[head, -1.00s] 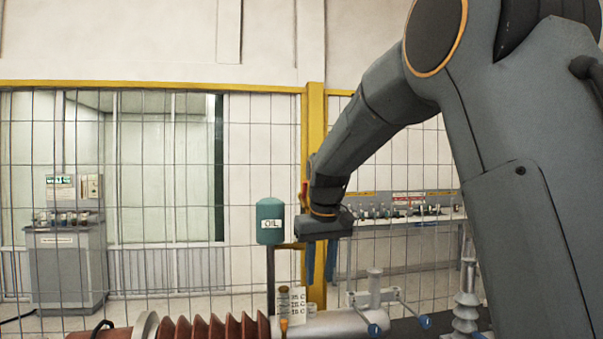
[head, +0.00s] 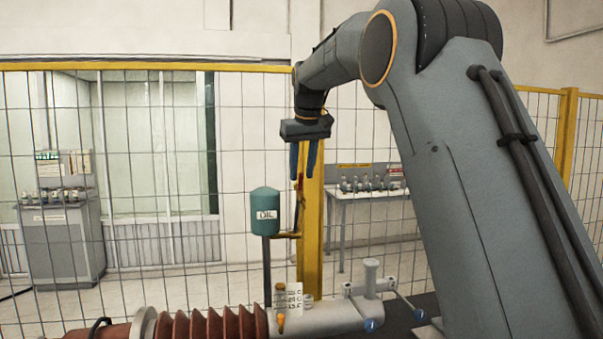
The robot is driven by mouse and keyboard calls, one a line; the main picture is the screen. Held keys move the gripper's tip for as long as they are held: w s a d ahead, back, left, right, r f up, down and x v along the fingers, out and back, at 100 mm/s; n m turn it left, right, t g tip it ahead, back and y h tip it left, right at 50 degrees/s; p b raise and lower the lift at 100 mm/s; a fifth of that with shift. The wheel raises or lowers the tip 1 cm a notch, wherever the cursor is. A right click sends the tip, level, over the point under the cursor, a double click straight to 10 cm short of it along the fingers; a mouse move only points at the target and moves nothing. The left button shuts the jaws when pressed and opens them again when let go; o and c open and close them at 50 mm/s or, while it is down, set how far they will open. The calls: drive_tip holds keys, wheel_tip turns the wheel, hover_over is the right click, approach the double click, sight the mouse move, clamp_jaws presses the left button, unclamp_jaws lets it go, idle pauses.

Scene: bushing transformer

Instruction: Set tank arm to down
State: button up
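The teal oil tank (head: 265,213), labelled OIL, stands on a dark post behind the red ribbed bushing. I take this lever as the tank arm. My gripper (head: 303,172) points down with its two blue fingers apart and nothing held between them. It is higher than the tank in the picture, close over the lever's top. I cannot tell whether a finger touches the lever, or how they differ in depth.
The red ribbed bushing (head: 212,325) and a grey cylinder (head: 335,317) with blue-tipped rods lie along the bottom. An orange-handled part (head: 281,318) and a small marked plate (head: 295,297) stand there. A yellow post (head: 313,240) and mesh fence rise behind.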

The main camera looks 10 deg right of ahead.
drive_tip(key=shift+p+x, duration=0.35)
drive_tip(key=shift+x, duration=0.95)
clamp_jaws()
